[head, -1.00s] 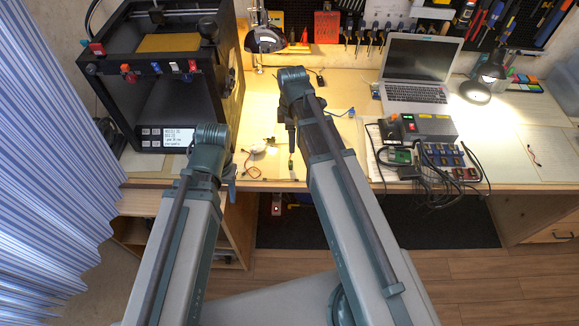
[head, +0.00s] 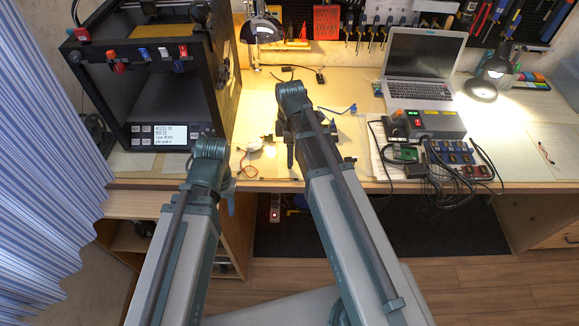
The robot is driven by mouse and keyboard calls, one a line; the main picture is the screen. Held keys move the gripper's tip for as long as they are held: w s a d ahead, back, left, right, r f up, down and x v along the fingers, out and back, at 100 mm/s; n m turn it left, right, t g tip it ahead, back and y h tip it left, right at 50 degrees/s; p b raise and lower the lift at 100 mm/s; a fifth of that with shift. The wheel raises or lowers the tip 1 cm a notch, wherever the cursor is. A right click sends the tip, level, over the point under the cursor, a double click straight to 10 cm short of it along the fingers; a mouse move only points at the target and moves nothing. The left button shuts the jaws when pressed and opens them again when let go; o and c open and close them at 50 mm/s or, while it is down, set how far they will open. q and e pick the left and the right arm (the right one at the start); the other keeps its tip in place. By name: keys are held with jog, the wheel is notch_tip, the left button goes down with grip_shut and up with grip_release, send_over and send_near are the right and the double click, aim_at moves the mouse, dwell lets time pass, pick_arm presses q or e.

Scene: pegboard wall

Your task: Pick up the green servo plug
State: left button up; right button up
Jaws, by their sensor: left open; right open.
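A small white servo-like part (head: 254,146) with thin red and dark wires lies on the desk near its front edge, left of my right gripper. I cannot make out a green plug for certain; the area under my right gripper is hidden by the arm. My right gripper (head: 280,144) hangs over the desk, open, with its fingers mostly behind the wrist. My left gripper (head: 228,190) is open at the desk's front edge, left of and nearer than the white part, largely covered by its own wrist.
A black 3D printer (head: 150,80) stands at the left. A laptop (head: 420,70), a grey power box (head: 425,124) and a board with several cables (head: 440,155) are at the right. A blue clip-like item (head: 340,110) lies on the desk (head: 330,92). Tools hang behind.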

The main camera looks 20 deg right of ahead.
notch_tip(320, 180, down, 4)
jog(key=b, duration=0.3)
jog(key=shift+a+f, duration=0.1)
grip_shut()
